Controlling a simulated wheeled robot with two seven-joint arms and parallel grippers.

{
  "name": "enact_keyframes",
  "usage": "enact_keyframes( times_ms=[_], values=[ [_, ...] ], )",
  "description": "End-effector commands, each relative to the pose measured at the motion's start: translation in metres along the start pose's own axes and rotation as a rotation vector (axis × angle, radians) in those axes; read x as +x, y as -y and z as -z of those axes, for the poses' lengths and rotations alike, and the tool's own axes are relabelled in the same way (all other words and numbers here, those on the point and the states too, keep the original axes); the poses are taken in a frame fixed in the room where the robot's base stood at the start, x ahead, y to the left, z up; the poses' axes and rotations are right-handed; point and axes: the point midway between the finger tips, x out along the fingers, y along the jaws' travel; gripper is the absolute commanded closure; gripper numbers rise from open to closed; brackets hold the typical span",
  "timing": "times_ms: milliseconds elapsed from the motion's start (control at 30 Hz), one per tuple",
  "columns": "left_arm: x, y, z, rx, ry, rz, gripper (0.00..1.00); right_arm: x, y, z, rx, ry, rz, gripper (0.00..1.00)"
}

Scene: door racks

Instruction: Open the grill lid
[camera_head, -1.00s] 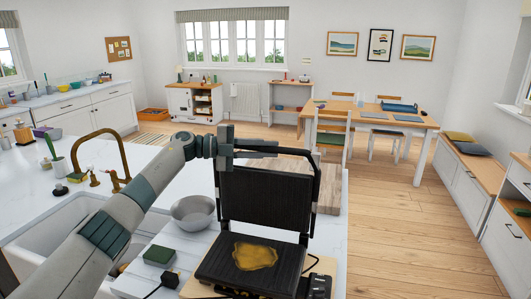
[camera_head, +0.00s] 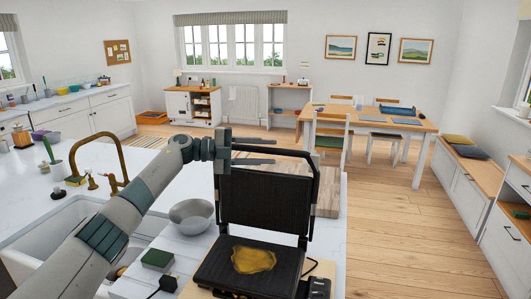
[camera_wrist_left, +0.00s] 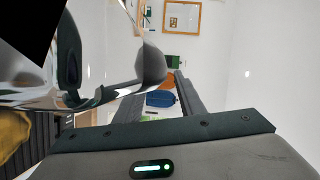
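The grill (camera_head: 205,272) stands open on the counter. Its black ribbed lid (camera_head: 265,200) is raised about upright, with a dark bar handle (camera_head: 290,154) across its top. A yellow-brown piece of food (camera_head: 254,259) lies on the lower plate. My left gripper (camera_head: 274,151) is at the top left of the lid, by the handle, its two fingers apart with a gap between them. In the left wrist view the fingers (camera_wrist_left: 160,108) are also apart, and a shiny curved part of the grill (camera_wrist_left: 110,85) fills the left side. I cannot tell whether they touch. My right gripper is not in view.
A metal bowl (camera_head: 191,214), a green sponge (camera_head: 158,258) and a black plug (camera_head: 168,284) are left of the grill. A wooden board (camera_head: 329,190) lies behind the lid. The sink (camera_head: 55,232) and brass tap (camera_head: 110,155) are at left. Open floor is at right.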

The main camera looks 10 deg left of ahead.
Motion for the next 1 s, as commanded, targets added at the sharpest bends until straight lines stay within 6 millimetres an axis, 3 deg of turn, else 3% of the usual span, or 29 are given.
enact_keyframes(
  times_ms=[267, 800, 1000],
  values=[
    [-0.03, -0.003, -0.001, 0.003, 0.003, 0.0, 0.64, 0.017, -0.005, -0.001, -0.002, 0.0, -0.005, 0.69],
    [-0.136, -0.002, -0.001, 0.003, 0.003, 0.001, 0.64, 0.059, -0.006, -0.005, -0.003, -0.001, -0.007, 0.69],
    [-0.162, -0.001, 0.0, 0.001, 0.002, 0.002, 0.64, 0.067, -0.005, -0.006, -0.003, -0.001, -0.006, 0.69]
  ],
)
